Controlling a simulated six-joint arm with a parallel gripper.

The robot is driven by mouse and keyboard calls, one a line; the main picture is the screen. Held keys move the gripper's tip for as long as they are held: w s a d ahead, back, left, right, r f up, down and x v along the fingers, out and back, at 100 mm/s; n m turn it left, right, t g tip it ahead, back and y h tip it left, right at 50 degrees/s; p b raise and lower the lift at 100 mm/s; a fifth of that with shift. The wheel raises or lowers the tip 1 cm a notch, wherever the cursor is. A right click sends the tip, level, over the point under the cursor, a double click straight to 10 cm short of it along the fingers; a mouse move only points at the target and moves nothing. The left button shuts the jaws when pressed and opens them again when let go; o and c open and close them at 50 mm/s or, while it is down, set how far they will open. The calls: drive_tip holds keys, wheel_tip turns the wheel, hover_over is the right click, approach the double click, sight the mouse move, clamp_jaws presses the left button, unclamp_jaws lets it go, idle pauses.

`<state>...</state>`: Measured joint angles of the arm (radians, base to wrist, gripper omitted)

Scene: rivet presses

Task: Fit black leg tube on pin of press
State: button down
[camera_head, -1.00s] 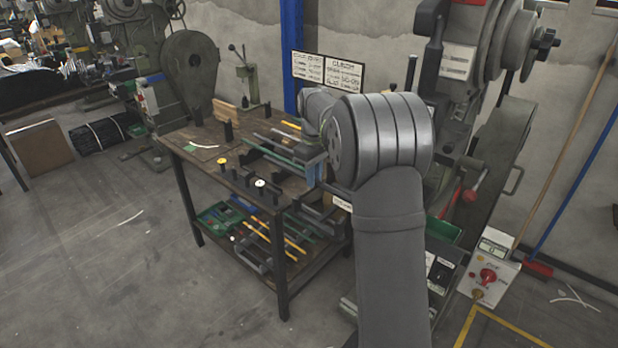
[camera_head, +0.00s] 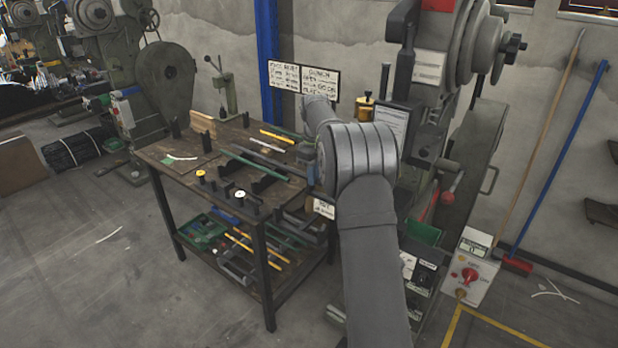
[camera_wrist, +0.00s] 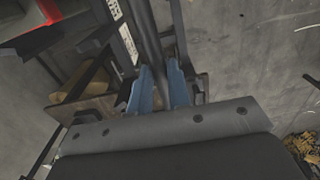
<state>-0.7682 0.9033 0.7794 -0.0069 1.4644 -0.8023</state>
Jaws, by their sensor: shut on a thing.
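In the wrist view my gripper (camera_wrist: 158,68) has its two blue fingers closed on a dark tube, the black leg tube (camera_wrist: 147,28). The tube runs away from the fingers toward the top of the picture. The press (camera_head: 432,100) stands just right of and behind my arm, with a grey flywheel on top. I cannot make out its pin in either view.
A wooden workbench (camera_head: 165,160) left of my arm carries a green tube (camera_head: 285,133), dark bars and small black holders. Its lower shelf holds a green bin (camera_head: 203,232) and several bars. A control box (camera_head: 470,270) stands right of the press. The floor at left is open.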

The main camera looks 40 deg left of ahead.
drive_tip(key=w, duration=0.9)
drive_tip(key=shift+f, duration=0.2)
drive_tip(key=shift+w, duration=0.1)
idle(0.7)
drive_tip(key=shift+f, duration=1.55)
idle(0.4)
drive_tip(key=c, duration=1.3)
unclamp_jaws()
